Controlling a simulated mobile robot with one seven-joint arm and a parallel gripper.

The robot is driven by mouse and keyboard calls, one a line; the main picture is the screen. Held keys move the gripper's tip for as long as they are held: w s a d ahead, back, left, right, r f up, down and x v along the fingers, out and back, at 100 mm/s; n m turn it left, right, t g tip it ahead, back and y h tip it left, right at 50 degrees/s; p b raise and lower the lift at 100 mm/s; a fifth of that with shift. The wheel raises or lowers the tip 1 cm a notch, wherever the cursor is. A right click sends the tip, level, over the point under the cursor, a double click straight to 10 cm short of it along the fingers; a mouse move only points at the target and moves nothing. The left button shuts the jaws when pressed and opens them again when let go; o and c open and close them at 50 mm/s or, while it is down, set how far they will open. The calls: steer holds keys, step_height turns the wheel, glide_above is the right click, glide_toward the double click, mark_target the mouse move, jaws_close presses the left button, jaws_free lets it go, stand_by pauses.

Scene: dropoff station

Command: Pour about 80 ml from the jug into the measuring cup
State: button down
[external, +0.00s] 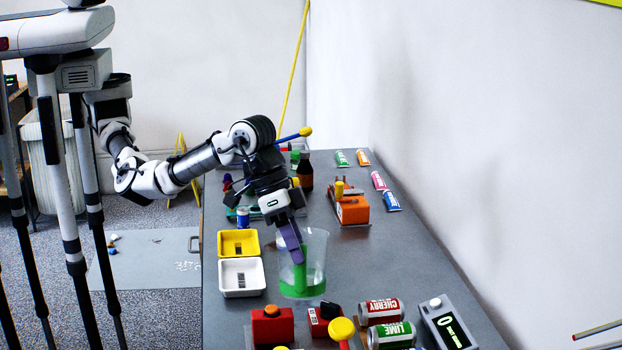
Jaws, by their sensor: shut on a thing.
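A clear tapering vessel (317,262) with green at its bottom stands upright on the grey table; I take it to be the jug. I cannot make out a separate measuring cup or any graduations.
Yellow (238,243) and white (241,278) trays stand left of the vessel. Red devices (271,327), cherry (380,311) and lime (391,335) cans and a grey display box (447,325) stand in front. An orange device (351,210) is behind. The table's right middle is clear.

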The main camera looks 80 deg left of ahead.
mark_target(302, 266)
steer(key=shift+s+d+f+y, duration=0.1)
steer(key=shift+d+f+y, duration=0.25)
steer(key=shift+d+y, duration=0.25)
steer(key=shift+s+d+f+y, duration=0.1)
steer(key=shift+d+f+y, duration=0.3)
steer(key=shift+d, duration=0.35)
